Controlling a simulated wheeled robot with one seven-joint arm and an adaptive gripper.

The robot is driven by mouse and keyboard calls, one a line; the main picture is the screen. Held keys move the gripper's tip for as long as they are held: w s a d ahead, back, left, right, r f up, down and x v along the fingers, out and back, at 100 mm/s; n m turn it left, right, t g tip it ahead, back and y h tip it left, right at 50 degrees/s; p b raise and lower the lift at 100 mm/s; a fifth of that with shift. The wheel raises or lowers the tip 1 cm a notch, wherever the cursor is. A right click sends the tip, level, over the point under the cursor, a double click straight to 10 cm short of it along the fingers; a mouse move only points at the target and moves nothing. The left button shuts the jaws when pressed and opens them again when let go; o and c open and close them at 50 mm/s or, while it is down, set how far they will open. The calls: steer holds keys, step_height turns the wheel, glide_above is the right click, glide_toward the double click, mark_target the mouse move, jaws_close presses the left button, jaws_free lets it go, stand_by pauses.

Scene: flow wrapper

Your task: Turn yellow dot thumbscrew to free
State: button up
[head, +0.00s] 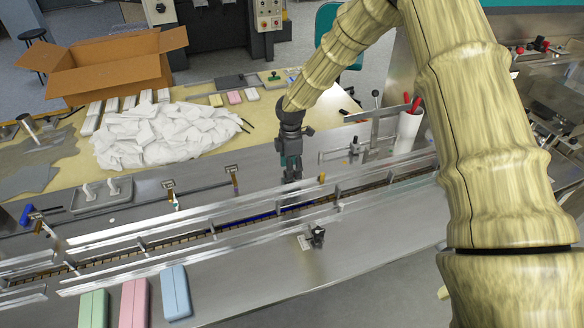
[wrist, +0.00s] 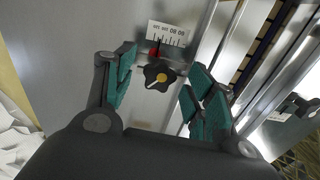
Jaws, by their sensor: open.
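The yellow dot thumbscrew (wrist: 150,73) is a black star-shaped knob with a yellow mark at its centre, seen in the wrist view. It sits just below a white scale plate (wrist: 168,34), with a red piece beside it. My gripper (wrist: 161,66) is open, with one teal-padded finger on each side of the knob and visible gaps between. In the head view my gripper (head: 291,172) points down at the back side of the guide rails. The yellow dot knob cannot be made out there. The knob's height relative to the fingertips is unclear.
Long metal rails (head: 190,222) run beside the gripper. A second black knob (head: 317,237) stands on the front side. A white cup with red-handled tools (head: 409,130) is to the right. White pouches (head: 160,135) and a cardboard box (head: 115,68) lie behind.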

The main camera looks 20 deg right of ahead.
step_height(320, 180, up, 12)
steer(key=shift+f, duration=0.2)
steer(key=shift+r, duration=0.1)
stand_by(0.5)
